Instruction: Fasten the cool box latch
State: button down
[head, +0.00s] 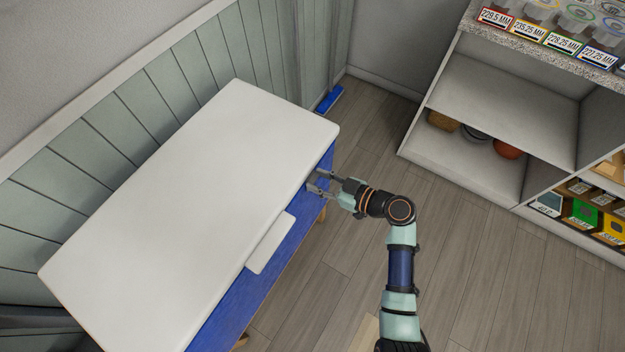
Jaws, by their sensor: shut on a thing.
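The cool box is a long chest with a white lid (190,215) and a blue body (228,312). The lid lies flat over the body and looks closed. A pale rectangular plate (270,243) sticks out from the middle of the lid's front edge. My gripper (315,183) is at the blue front, right of this plate and below the lid's edge. Its two fingers point left at the front and are closed on a small part there, apparently the latch. That part is mostly hidden and too small to make out.
A grey shelf unit (490,110) with bowls and boxed goods stands at the right. A panelled wall (130,110) runs behind the box. A small blue object (330,98) lies on the floor beyond it. The wooden floor (465,260) between box and shelves is clear.

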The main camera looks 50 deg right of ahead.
jog(key=c, duration=0.6)
grip_release()
jog(key=shift+c, duration=0.2)
jog(key=v, duration=1.2)
jog(key=shift+f, duration=0.1)
